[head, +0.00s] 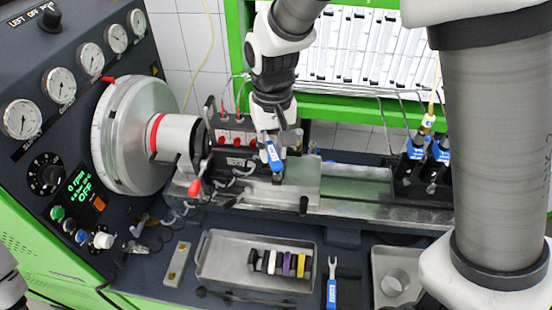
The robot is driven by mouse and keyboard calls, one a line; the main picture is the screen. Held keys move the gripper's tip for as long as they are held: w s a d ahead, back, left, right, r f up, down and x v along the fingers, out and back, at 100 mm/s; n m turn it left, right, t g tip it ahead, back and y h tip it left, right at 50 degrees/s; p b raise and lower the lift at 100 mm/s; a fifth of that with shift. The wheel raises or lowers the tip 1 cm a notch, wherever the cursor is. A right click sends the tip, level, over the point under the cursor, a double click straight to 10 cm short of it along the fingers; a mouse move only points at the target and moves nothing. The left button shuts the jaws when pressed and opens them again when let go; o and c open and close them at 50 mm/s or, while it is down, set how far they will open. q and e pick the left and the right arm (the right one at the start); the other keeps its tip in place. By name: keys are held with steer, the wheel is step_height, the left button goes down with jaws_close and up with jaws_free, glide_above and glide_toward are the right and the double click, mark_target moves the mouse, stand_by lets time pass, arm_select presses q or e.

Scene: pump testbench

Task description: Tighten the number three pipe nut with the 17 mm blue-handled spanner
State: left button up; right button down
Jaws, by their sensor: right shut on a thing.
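The pump block (236,141) with red-marked fittings is just left of the gripper. The nut numbers are too small to read, so I cannot pick out number three. A second blue-handled spanner (331,292) lies on the front ledge with its open jaw up. My left gripper is out of view.
A tray (215,272) with several coloured pieces lies at the front, beside a small metal plate (177,264). Another tray (386,262) holds a round cup. Blue-marked injectors (416,146) stand at right. The gauge panel (60,105) and drum (135,135) fill the left.

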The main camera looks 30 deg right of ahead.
mark_target(268, 140)
steer(key=shift+w+f, duration=0.1)
steer(key=shift+w, duration=0.05)
steer(key=shift+s+f, duration=0.35)
steer(key=shift+f, duration=0.35)
steer(key=shift+w+f, duration=0.15)
steer(key=shift+w, duration=0.1)
steer(key=shift+w+d, duration=0.25)
steer(key=shift+w, duration=0.6)
steer(key=shift+w, duration=0.1)
steer(key=shift+w+d, duration=0.1)
steer(key=shift+w, duration=0.4)
steer(key=shift+w, duration=0.15)
steer(key=shift+w+d, duration=0.1)
steer(key=shift+w, duration=0.25)
